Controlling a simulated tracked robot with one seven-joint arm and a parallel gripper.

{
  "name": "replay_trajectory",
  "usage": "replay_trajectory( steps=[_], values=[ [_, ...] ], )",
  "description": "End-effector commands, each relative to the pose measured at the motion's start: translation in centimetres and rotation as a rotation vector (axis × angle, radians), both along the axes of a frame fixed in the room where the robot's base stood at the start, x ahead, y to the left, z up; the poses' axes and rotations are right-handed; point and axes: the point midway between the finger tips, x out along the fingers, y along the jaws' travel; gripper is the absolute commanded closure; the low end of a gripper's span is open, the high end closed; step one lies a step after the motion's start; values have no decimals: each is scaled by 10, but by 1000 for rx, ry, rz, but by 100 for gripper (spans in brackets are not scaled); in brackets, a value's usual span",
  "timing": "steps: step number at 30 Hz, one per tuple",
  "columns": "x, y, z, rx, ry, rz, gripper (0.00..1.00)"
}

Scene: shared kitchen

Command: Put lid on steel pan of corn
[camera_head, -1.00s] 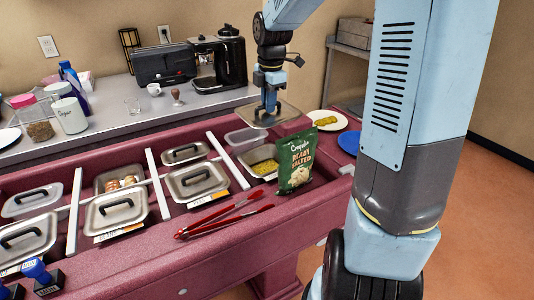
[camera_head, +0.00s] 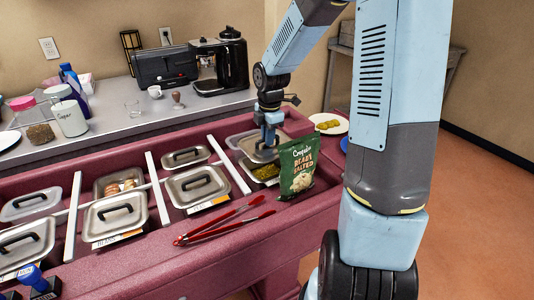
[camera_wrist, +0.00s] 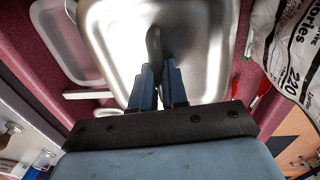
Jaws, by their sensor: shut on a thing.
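My gripper (camera_head: 270,138) is shut on the black handle of a steel lid (camera_head: 258,153). The lid is over the back part of the steel pan of corn (camera_head: 262,172), with yellow-green corn showing at the pan's front. I cannot tell whether the lid touches the pan's rim. In the wrist view my gripper (camera_wrist: 157,75) closes on the dark handle, with the bright lid (camera_wrist: 208,40) filling the middle and hiding what lies beneath.
A green crisps bag (camera_head: 298,167) stands upright just right of the pan. Red tongs (camera_head: 225,222) lie in front. Other lidded pans, including one steel lid (camera_head: 197,186), are to the left. A white plate (camera_head: 330,122) stands behind at right.

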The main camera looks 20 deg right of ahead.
Motion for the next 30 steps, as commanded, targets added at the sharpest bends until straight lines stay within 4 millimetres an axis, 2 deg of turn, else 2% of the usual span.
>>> replay_trajectory(
  steps=[3, 8, 16, 30],
  values=[
    [0, 1, -13, 1, 1, 2, 100],
    [0, 1, -22, 1, 1, 1, 100],
    [-1, 2, -53, 0, 2, 4, 100],
    [0, 3, -59, 1, 0, 3, 100]
  ],
)
